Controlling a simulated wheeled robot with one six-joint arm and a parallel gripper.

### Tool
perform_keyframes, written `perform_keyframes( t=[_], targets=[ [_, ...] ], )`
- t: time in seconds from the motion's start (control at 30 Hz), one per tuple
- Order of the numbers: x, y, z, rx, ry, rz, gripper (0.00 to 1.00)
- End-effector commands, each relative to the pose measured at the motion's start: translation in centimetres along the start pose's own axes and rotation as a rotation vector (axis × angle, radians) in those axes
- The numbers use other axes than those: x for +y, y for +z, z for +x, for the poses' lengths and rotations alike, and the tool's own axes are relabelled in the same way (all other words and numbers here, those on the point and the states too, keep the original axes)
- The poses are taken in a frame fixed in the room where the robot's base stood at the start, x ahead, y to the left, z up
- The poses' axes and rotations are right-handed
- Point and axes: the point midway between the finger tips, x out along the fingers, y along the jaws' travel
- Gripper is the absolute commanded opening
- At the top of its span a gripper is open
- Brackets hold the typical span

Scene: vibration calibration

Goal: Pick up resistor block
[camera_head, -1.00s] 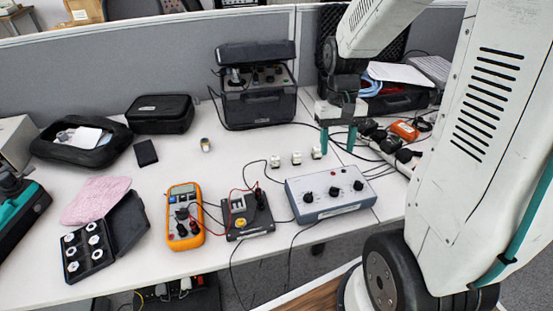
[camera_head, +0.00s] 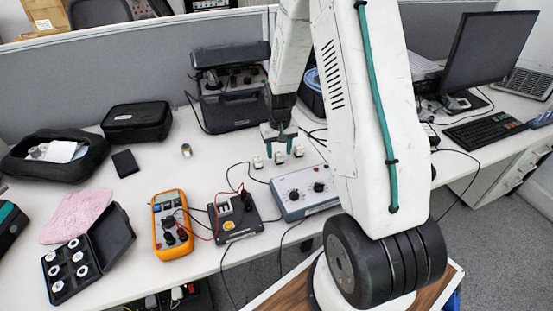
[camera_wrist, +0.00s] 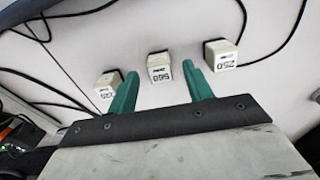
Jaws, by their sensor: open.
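Three small white resistor blocks stand in a row on the table. In the wrist view they are the left block (camera_wrist: 107,85), the middle block (camera_wrist: 159,66) marked 560, and the right block (camera_wrist: 220,54) marked 250. In the head view the blocks (camera_head: 258,162), (camera_head: 279,158) and (camera_head: 298,150) show behind the grey-blue control box (camera_head: 303,190). My gripper (camera_head: 279,148) is above them with its teal fingers pointing down. In the wrist view my gripper (camera_wrist: 160,82) is open and empty, the middle block appearing between and beyond the fingertips.
An orange multimeter (camera_head: 172,225) and a black meter box (camera_head: 234,217) stand left of the control box, joined by cables. A black case (camera_head: 232,112) stands behind the blocks. Cables run near the blocks. An open black box (camera_head: 110,240) lies front left.

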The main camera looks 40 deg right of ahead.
Motion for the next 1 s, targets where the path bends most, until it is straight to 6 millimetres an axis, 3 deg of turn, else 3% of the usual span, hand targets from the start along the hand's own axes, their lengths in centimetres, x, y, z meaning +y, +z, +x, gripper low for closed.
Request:
perform_keyframes(
  t=[0.13,0.4,0.6,0.87,1.0],
  targets=[
    [-0.1,0.0,1.8,-0.001,0.000,-0.001,0.51],
    [-0.1,0.0,2.0,0.001,0.000,-0.001,0.51],
    [-0.1,0.0,2.0,0.001,0.000,-0.001,0.02],
    [-0.1,0.0,1.9,0.001,0.000,-0.002,0.02],
    [-0.1,-0.1,0.7,0.005,0.000,-0.002,0.02]
  ],
)
